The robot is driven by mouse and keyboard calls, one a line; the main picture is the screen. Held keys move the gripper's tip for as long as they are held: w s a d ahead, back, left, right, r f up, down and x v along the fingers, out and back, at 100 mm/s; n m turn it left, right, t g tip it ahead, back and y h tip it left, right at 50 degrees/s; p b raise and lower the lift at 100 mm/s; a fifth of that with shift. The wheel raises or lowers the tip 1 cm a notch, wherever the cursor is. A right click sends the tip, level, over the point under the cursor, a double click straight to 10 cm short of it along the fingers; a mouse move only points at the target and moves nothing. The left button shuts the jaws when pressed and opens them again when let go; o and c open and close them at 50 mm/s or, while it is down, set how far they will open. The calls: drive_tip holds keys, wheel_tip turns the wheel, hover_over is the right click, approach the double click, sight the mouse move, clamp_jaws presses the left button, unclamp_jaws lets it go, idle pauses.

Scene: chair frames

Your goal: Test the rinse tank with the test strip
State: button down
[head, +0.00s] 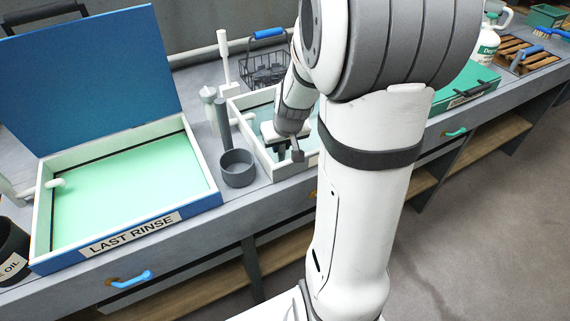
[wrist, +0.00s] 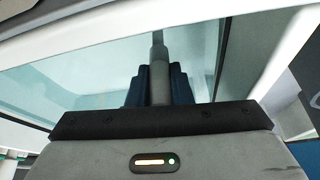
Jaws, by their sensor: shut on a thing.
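My gripper (head: 284,150) is over the near side of the middle tank (head: 265,155), a white-walled basin with pale blue-green liquid. In the wrist view its blue fingers (wrist: 159,88) are shut on a slim grey rod (wrist: 159,75) with a thinner far end. I cannot tell whether this rod is the test strip. The rod's end is over or in the liquid; I cannot tell which. The tank labelled LAST RINSE (head: 205,203) is at the left, its blue lid (head: 95,75) raised, with green liquid (head: 125,195) inside. Any label on the middle tank is hidden.
A grey cup (head: 238,168) and an upright grey cylinder (head: 222,122) stand between the tanks. A wire basket (head: 265,72) is behind. A green-lidded box (head: 465,88) and white jug (head: 487,48) are at right. A dark oil pot (head: 12,245) is at far left.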

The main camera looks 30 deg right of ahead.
idle(0.4)
drive_tip(key=shift+d+b, duration=0.4)
drive_tip(key=shift+b, duration=0.05)
wheel_tip(320, 180, up, 20)
drive_tip(key=p, duration=1.4)
drive_tip(key=shift+r, duration=0.25)
idle(1.0)
